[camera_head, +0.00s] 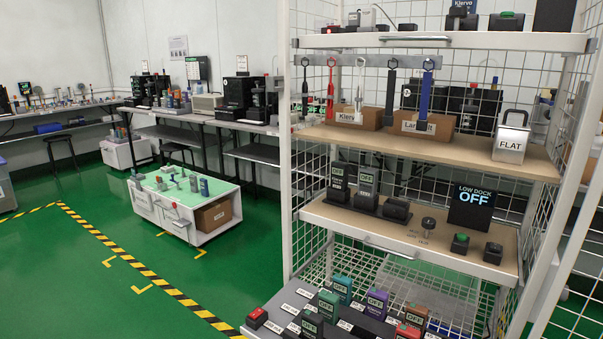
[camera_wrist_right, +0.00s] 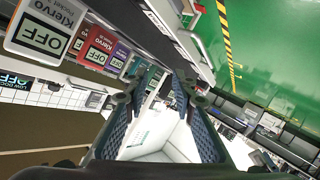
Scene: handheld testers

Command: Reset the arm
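My right gripper (camera_wrist_right: 162,84) shows only in the right wrist view. Its two ridged blue-grey fingers are apart, with nothing held between them. Close by at the upper left of that view is a tilted light-framed tester (camera_wrist_right: 42,40) reading OFF, with Klervo Pocket lettering. It is apart from the fingers. A row of coloured testers (camera_wrist_right: 100,46) lies beyond it. Neither arm shows in the head view, and my left gripper is in no view.
The shelf rack (camera_head: 430,148) fills the right of the head view, with wire mesh sides. Its lower tiers hold testers and a LOW DOCK OFF display (camera_head: 470,207). A green-topped cart (camera_head: 150,182) stands left of it. Open green floor (camera_head: 60,270) lies front left.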

